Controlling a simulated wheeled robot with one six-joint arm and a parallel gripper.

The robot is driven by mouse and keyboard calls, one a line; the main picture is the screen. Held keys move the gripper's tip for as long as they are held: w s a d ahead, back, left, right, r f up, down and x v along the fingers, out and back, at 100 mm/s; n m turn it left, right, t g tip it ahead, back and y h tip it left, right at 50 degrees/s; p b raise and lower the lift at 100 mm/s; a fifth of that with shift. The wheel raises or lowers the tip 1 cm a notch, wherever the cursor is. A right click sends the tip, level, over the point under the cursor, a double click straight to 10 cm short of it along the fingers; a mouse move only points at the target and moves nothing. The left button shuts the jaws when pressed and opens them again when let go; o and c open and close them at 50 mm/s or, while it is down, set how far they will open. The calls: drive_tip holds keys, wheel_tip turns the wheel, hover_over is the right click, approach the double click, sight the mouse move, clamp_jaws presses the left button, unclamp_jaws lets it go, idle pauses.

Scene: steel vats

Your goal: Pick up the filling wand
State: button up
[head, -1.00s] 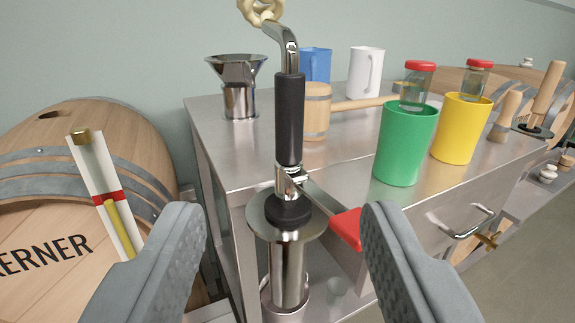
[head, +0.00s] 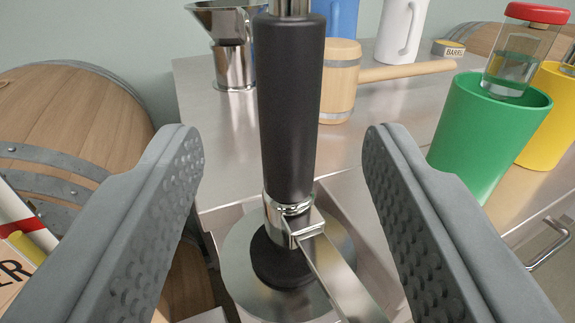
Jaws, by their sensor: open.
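The filling wand (head: 290,110) stands upright in front of the steel table, between my fingers. It has a black grip sleeve, a chrome collar below it with a flat metal lever reaching down to the right, and a round steel flange (head: 240,265) with a black rubber plug. Its top runs out of the picture and its lower tube is hidden. My gripper (head: 283,145) is open. One finger is on each side of the black grip, with a clear gap on both sides in the picture.
A wooden mallet (head: 341,75), a steel funnel (head: 233,45), a green cup (head: 490,130) holding a red-lidded jar (head: 518,50), a yellow cup (head: 552,118), and blue and white jugs (head: 402,25) stand on the steel table (head: 205,130). A wooden barrel (head: 75,115) is at left.

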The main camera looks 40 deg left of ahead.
sight(290, 118)
drive_tip(key=shift+f+x, duration=0.15)
drive_tip(key=shift+x, duration=1.5)
drive_tip(key=shift+f+x, duration=0.15)
drive_tip(key=shift+x, duration=1.5)
drive_tip(key=shift+d, duration=0.1)
clamp_jaws()
drive_tip(key=shift+w+r, duration=0.1)
drive_tip(key=shift+r, duration=0.05)
wheel_tip(290, 118, up, 18)
